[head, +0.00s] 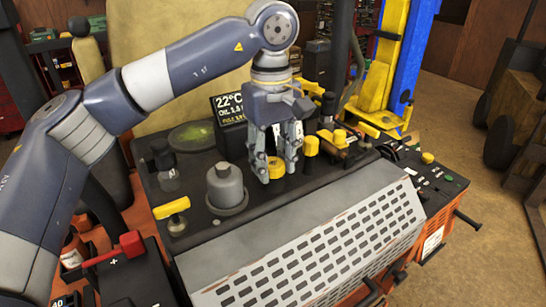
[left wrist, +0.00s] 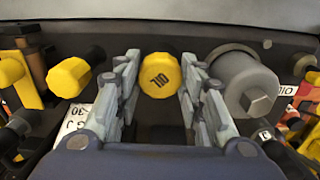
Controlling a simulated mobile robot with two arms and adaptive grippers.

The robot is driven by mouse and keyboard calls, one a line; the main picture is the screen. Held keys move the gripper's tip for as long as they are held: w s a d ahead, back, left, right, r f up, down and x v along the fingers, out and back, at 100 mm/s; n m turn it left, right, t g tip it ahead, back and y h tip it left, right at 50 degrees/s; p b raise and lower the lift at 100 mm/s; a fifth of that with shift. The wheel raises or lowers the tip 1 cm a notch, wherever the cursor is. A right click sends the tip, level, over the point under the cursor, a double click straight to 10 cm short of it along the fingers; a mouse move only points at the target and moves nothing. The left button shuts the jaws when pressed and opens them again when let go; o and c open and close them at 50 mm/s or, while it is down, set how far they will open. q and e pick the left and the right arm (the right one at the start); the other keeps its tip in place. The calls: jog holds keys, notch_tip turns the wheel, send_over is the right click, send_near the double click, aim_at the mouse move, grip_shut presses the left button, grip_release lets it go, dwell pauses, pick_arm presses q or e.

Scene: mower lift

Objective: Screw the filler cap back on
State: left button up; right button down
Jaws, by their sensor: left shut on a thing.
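The yellow filler cap (head: 276,167), marked OIL on top, is between the fingers of my left gripper (head: 277,172) over the black engine deck (head: 205,232). The cap also shows upright in the left wrist view (left wrist: 160,76), with a finger on each side. My left gripper is shut on it and points down. The underside of the cap and its seat are hidden, so I cannot tell how far down it sits. My right gripper is not in view.
A grey canister (head: 226,188) stands left of the cap. Another yellow cap (head: 311,146) stands close on its right. A yellow T-handle (head: 172,208) is at the front left. A display (head: 229,106) stands behind. The perforated grey panel (head: 310,247) slopes down in front.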

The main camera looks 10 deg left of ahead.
pick_arm(q)
jog(key=shift+r+m, duration=0.1)
jog(key=shift+m, duration=0.3)
jog(key=m, duration=0.4)
jog(key=shift+m, duration=0.9)
jog(key=m, duration=0.3)
jog(key=shift+m, duration=1.7)
